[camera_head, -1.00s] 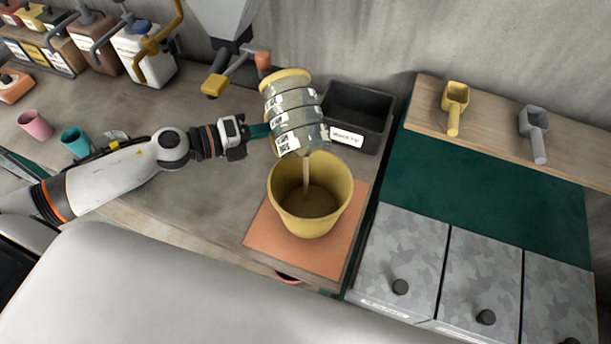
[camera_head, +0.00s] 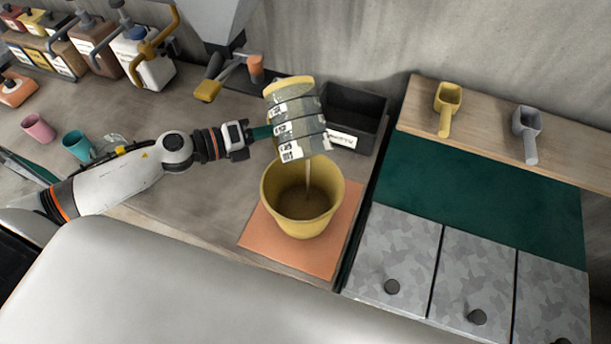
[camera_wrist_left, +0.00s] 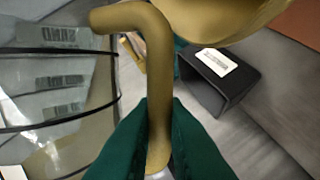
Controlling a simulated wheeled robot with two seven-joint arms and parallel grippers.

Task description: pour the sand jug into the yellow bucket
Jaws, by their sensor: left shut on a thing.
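The sand jug (camera_head: 297,122) is a clear container with several labelled bands and a yellow end, tipped over the yellow bucket (camera_head: 301,212). A thin stream falls from it into the bucket, which stands upright on an orange mat (camera_head: 338,232). My left gripper (camera_head: 262,132) is shut on the jug's handle. In the left wrist view the green fingers (camera_wrist_left: 160,125) are closed around the yellow handle (camera_wrist_left: 157,70), with the jug's clear labelled side (camera_wrist_left: 60,95) at left. My right gripper is not seen.
A black labelled bin (camera_head: 352,118) stands just behind the jug. A hopper with a yellow-ended lever (camera_head: 208,90) is at the back. Pink (camera_head: 38,128) and teal (camera_head: 78,146) cups stand left. Two scoops, yellow (camera_head: 447,105) and grey (camera_head: 526,130), lie on the right shelf.

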